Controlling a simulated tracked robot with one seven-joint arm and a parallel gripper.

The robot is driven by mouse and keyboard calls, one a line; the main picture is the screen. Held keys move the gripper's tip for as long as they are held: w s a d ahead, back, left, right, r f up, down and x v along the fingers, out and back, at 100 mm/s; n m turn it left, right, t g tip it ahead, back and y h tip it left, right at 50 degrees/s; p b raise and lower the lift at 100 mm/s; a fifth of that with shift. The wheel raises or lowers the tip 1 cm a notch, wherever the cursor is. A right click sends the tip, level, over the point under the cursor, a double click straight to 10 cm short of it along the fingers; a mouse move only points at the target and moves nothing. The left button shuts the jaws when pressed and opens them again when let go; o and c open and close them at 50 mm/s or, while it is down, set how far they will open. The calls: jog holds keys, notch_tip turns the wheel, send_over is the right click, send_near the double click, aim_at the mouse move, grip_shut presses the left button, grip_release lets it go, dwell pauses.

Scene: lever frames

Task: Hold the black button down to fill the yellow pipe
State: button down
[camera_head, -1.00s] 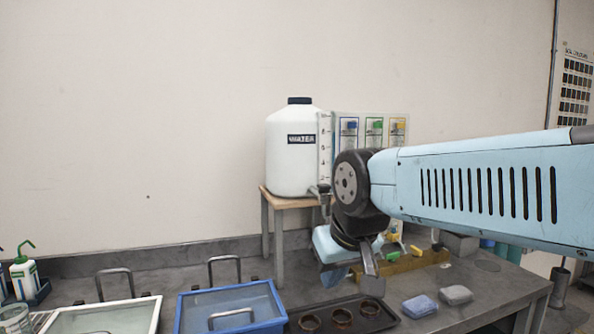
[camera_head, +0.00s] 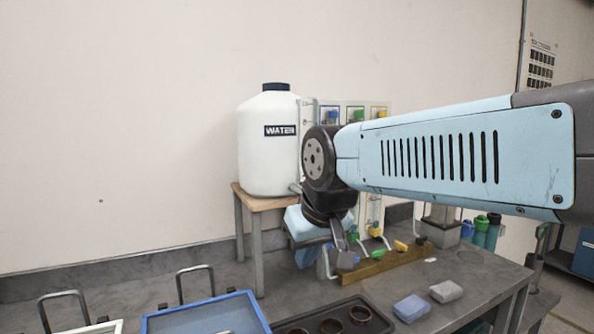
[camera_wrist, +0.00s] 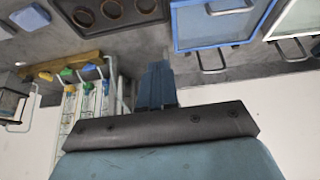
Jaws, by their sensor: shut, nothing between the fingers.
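My gripper (camera_head: 307,260) hangs below my wrist, in front of the water tank's stand. In the wrist view its blue fingers (camera_wrist: 156,86) are shut and empty. A wooden block (camera_head: 385,265) with blue, green (camera_head: 375,231) and yellow (camera_head: 400,246) levers lies on the bench to the right of the gripper. Behind it stands a panel with blue, green and yellow valves (camera_head: 378,112), partly hidden by my arm. The yellow pipe's fill level cannot be made out. I cannot pick out the black button in either view.
A white water tank (camera_head: 266,155) stands on a wooden-topped stand (camera_head: 240,195). In front are a blue-rimmed tray (camera_head: 155,322), a dark tray with copper rings (camera_head: 345,304) and two sponges (camera_head: 411,308). A grey metal box (camera_head: 441,233) stands behind the wooden block.

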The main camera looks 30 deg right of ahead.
jog(key=w+d+r+g, duration=0.2)
jog(key=w+d+r, duration=0.3)
jog(key=w+r, duration=0.5)
jog(key=w+d+r+g, duration=0.3)
jog(key=w+d+r, duration=0.3)
jog(key=w+r, duration=0.4)
notch_tip(320, 180, up, 4)
jog(key=shift+w+f, duration=0.25)
jog(key=shift+d+f, duration=0.1)
jog(key=shift+f, duration=0.05)
notch_tip(320, 180, down, 14)
jog(key=shift+r, duration=0.1)
